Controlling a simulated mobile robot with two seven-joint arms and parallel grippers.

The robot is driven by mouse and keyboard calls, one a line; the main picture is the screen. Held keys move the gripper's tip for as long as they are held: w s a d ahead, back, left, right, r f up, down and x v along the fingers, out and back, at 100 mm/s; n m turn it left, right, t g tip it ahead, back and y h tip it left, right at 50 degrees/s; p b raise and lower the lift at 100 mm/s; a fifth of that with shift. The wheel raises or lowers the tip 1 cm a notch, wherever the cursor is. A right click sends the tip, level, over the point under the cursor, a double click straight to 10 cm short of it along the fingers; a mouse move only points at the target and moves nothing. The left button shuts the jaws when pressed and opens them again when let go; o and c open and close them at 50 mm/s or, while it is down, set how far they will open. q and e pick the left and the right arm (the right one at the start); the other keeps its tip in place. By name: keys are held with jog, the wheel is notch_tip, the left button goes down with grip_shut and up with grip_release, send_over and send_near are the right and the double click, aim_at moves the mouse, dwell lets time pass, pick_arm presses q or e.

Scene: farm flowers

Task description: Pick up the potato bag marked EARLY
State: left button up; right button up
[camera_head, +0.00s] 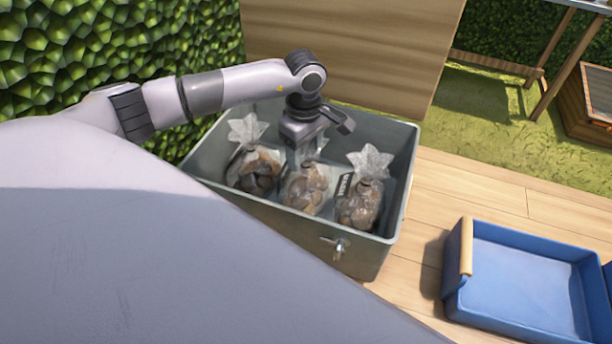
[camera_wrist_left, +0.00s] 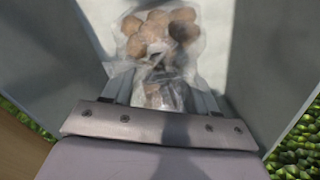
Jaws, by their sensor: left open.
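Three clear bags of potatoes stand in a grey metal bin (camera_head: 393,228): a left bag (camera_head: 252,172), a middle bag (camera_head: 304,191) and a right bag (camera_head: 359,207). A dark label (camera_head: 344,186) shows between the middle and right bags; its word is too small to read, so I cannot tell which bag is marked EARLY. My left gripper (camera_head: 302,157) points down into the bin at the top of the middle bag. In the left wrist view the open fingers (camera_wrist_left: 162,88) are on either side of the gathered neck of a potato bag (camera_wrist_left: 160,36). My right gripper is not in view.
The bin walls stand close around the bags, with a latch (camera_head: 336,246) on the front. A blue tray (camera_head: 525,285) with a wooden handle is on the plank floor to the right. A wooden panel (camera_head: 350,50) rises behind the bin.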

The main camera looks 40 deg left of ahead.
aim_at(306, 178)
pick_arm(q)
jog(key=shift+d+f, duration=0.1)
jog(key=shift+f, duration=1.45)
jog(key=shift+w, duration=0.1)
grip_shut()
jog(key=shift+r, duration=0.15)
